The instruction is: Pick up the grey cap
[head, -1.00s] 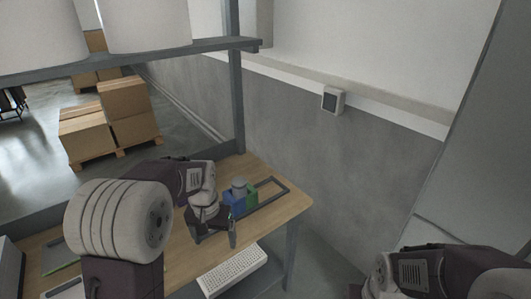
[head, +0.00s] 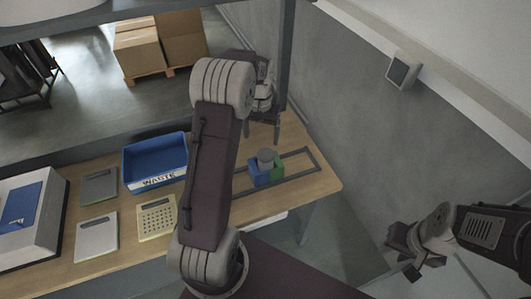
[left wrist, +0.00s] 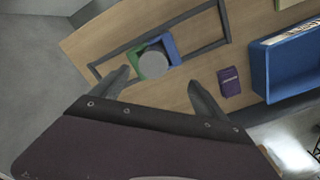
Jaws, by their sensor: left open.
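The grey cap (head: 267,156) sits on top of a blue block (head: 259,175) and a green block (head: 277,171), inside a dark rectangular frame (head: 300,172) on the wooden table (head: 255,208). In the left wrist view the cap (left wrist: 152,61) is round and lies beyond my fingers, between the green block (left wrist: 148,68) and the blue block (left wrist: 171,48). My left gripper (left wrist: 158,80) is open and empty, apart from the cap. In the head view my left gripper (head: 263,132) is behind and above the blocks. My right gripper (head: 404,256) is off the table at the right.
A blue bin (head: 129,178) with white lettering stands left of my arm. A small purple box (left wrist: 229,82) is beside the frame. A grey post (head: 290,50) rises behind the table.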

